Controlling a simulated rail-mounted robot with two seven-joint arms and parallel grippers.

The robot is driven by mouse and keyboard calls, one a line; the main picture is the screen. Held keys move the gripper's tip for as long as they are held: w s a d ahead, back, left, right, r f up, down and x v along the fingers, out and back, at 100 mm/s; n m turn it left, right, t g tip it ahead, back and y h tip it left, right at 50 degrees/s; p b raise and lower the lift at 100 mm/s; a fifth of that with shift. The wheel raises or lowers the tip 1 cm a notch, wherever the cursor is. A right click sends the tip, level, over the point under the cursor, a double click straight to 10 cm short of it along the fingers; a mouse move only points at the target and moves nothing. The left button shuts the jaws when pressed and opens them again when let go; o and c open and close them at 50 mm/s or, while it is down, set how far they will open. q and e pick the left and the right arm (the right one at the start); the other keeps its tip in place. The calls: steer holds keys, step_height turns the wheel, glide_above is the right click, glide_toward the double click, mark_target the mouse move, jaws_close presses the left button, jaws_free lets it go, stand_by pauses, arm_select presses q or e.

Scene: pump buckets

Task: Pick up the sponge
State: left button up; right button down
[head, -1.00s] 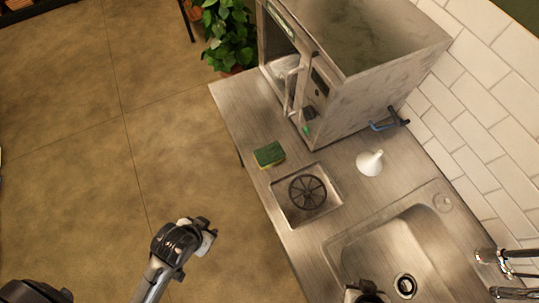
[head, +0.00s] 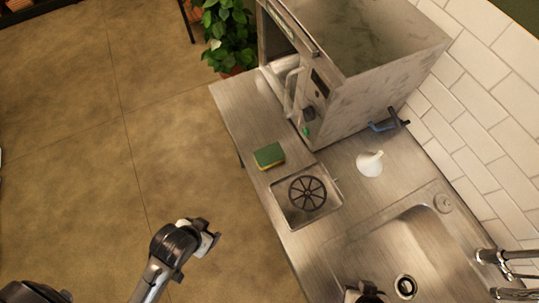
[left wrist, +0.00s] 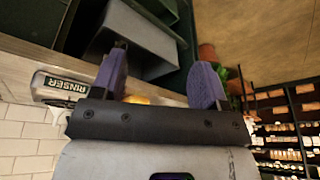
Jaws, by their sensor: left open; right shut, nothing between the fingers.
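The sponge (head: 269,155), green on top with a yellow lower edge, lies on the steel counter near its left edge. A yellow-orange patch between the fingers in the left wrist view may be the sponge, mostly hidden by my gripper's black bar. My left gripper (head: 212,237) is in the lower left of the head view, over the floor side and apart from the sponge. Its two purple fingers are spread and empty in the left wrist view (left wrist: 162,62). My right gripper (head: 366,292) shows at the bottom edge, over the sink side, shut and holding nothing visible.
A square rinser tray (head: 279,208) sits just below the sponge. A white funnel (head: 369,165) stands to its right. A large metal machine (head: 352,100) stands behind, with a sink (head: 375,255) at the lower right. A potted plant (head: 230,35) is beyond the counter.

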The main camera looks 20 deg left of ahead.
mark_target(269, 155)
arm_select(q)
steer(key=o, duration=0.5)
steer(key=shift+o, duration=0.2)
steer(key=shift+d, duration=0.15)
